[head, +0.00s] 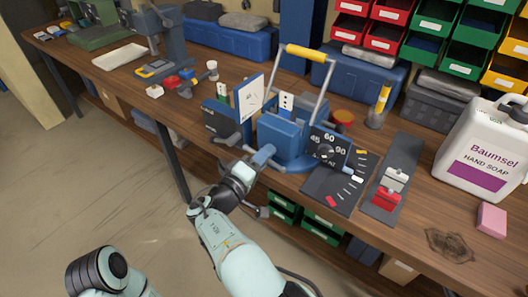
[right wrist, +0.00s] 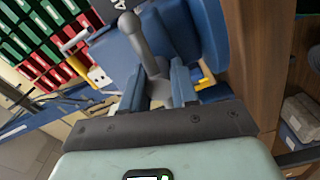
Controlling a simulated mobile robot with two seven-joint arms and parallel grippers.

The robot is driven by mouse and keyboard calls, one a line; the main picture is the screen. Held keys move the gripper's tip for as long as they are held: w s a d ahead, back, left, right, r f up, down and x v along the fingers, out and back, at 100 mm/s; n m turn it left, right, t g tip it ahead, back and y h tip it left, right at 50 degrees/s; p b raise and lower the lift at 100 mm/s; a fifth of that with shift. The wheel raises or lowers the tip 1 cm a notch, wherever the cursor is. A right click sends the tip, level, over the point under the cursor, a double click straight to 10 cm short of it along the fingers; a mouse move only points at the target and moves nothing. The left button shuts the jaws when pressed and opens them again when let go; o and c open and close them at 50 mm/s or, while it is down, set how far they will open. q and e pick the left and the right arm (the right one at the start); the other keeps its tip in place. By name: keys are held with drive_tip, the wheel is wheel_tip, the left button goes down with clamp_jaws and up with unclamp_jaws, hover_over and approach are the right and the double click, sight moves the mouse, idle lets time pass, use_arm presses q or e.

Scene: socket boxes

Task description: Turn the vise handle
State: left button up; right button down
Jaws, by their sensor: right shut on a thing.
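The blue vise (head: 283,138) stands at the front edge of the wooden bench in the head view. Its grey handle (right wrist: 140,38) shows in the right wrist view as a bar with a rounded end, running down between two blue fingers. My right gripper (head: 262,157) reaches up to the front of the vise in the head view; it also shows in the right wrist view (right wrist: 158,88). It is shut on the handle, whose gripped part is partly hidden by the fingers. A piece of my left arm shows at the lower left of the head view; its gripper is out of view.
A black board with a red-and-white switch (head: 387,198), a soap jug (head: 488,148) and a pink block (head: 491,219) are farther right. Green bins (head: 322,231) sit below the bench.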

use_arm(q)
drive_tip(key=shift+s+d+r, duration=0.1)
drive_tip(key=shift+s+d, duration=0.05)
drive_tip(key=shift+s, duration=0.2)
use_arm(e)
drive_tip(key=c, duration=0.9)
unclamp_jaws()
drive_tip(key=shift+o, duration=0.2)
drive_tip(key=shift+s, duration=0.1)
use_arm(q)
drive_tip(key=shift+s+d+r+g+h+p, duration=0.15)
drive_tip(key=shift+s+d+r+g+p, duration=0.15)
drive_tip(key=shift+s+r, duration=0.2)
drive_tip(key=shift+s+d+r+g+h+p, duration=0.15)
drive_tip(key=shift+s+d+r+g+p, duration=0.1)
drive_tip(key=shift+s+r+p, duration=0.25)
use_arm(e)
drive_tip(key=v, duration=1.3)
use_arm(q)
drive_tip(key=shift+s, duration=0.15)
use_arm(e)
drive_tip(key=shift+s+a+r, duration=0.1)
drive_tip(key=shift+r, duration=0.05)
